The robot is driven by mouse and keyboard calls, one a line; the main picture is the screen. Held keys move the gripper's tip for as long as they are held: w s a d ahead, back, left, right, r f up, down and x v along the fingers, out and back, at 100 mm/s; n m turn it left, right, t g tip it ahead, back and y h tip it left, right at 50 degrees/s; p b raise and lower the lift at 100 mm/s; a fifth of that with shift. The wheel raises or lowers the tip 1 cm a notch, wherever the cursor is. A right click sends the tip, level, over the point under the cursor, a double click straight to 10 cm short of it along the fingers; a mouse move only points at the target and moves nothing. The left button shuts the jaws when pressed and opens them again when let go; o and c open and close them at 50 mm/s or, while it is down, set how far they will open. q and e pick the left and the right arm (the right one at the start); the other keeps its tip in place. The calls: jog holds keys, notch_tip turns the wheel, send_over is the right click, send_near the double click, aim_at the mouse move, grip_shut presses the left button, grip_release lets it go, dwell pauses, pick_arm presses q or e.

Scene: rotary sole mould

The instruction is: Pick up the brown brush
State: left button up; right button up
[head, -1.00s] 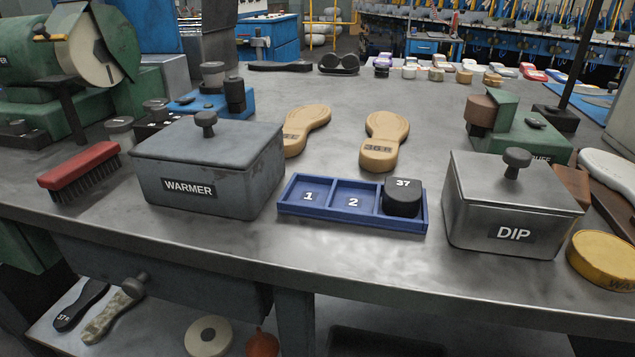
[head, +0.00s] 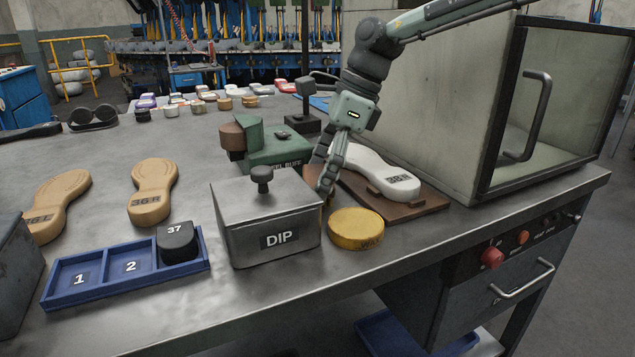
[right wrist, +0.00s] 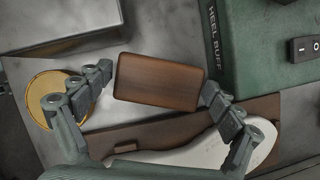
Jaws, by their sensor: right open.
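The brown brush (right wrist: 160,81) shows in the right wrist view as a plain brown wooden block seen from above. It lies between the two spread fingers of my right gripper (right wrist: 158,84), with a finger near each short end. No bristles show from this angle. In the head view my right gripper (head: 326,182) points down just right of the DIP box and left of the white sole form. There the brush is mostly hidden behind the gripper and the box. My right gripper is open and holds nothing. My left gripper is not in view.
Close around stand the grey DIP box (head: 265,220), the yellow WAX tin (head: 356,230), the green heel buff block (head: 275,150) and the white sole form (head: 380,172) on a brown board (head: 425,201). A large glass-fronted cabinet (head: 470,110) stands right. A blue tray (head: 105,290) lies left.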

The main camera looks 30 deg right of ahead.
jog(key=shift+c, duration=0.4)
jog(key=c, duration=0.9)
jog(key=shift+r, duration=0.1)
notch_tip(320, 180, up, 10)
jog(key=shift+w, duration=0.1)
notch_tip(320, 180, up, 7)
send_over(317, 174)
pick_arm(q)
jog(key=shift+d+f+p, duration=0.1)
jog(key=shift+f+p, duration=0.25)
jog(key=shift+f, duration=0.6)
pick_arm(e)
jog(key=shift+r, duration=0.4)
